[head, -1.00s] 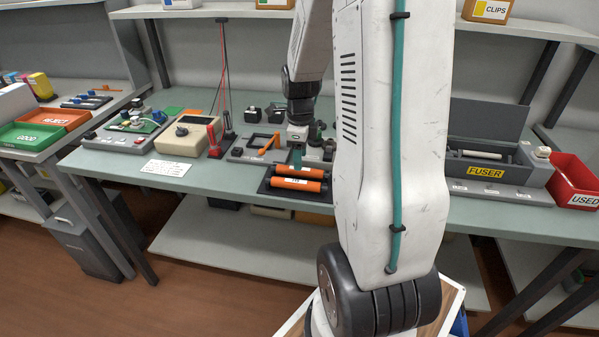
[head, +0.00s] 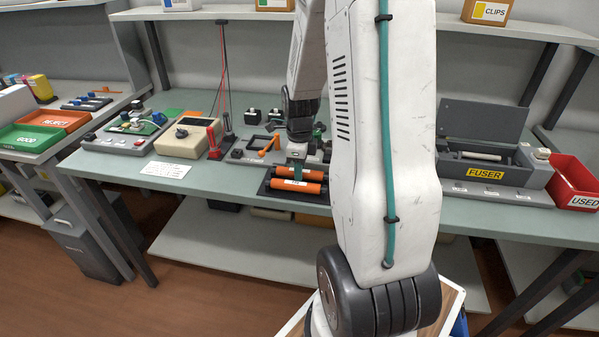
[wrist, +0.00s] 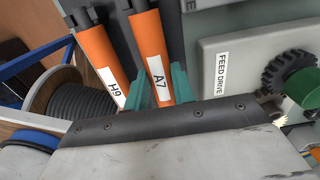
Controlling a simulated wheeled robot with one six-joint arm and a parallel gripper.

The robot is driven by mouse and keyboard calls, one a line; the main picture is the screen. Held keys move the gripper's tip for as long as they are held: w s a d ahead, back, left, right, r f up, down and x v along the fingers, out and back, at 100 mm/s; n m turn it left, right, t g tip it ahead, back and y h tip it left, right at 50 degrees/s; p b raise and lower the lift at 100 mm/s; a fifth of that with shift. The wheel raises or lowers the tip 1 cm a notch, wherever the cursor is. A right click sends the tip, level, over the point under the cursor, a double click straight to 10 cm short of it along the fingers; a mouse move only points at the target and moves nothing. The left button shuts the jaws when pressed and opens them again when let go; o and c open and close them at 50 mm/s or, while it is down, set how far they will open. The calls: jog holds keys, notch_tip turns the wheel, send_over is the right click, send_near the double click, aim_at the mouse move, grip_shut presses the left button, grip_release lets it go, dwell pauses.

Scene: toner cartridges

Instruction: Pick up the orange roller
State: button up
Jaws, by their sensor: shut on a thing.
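Two orange rollers with white labels lie side by side in a black tray (head: 266,189) at the front of the bench. In the wrist view the one marked A7 (wrist: 150,45) is between the teal fingers of my gripper (wrist: 158,90), which are shut on it. The A7 roller is the far one in the head view (head: 314,176). The other roller, marked H9 (wrist: 101,50), lies beside it on the near side (head: 310,188). My gripper (head: 297,172) points down at the tray, its fingers partly hiding the A7 roller. I cannot tell whether A7 is clear of the tray.
The feed drive panel (wrist: 240,55) with a dark gear (wrist: 290,72) and green knob stands close behind the rollers. A grey fuser box (head: 484,172) and red used bin (head: 573,182) are at the right. A beige meter (head: 187,138) stands left.

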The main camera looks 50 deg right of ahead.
jog(key=shift+r, duration=0.1)
notch_tip(320, 180, up, 4)
jog(key=shift+f, duration=0.2)
jog(key=s, duration=1)
jog(key=s+a+r, duration=0.1)
jog(key=s, duration=0.5)
jog(key=shift+r, duration=0.1)
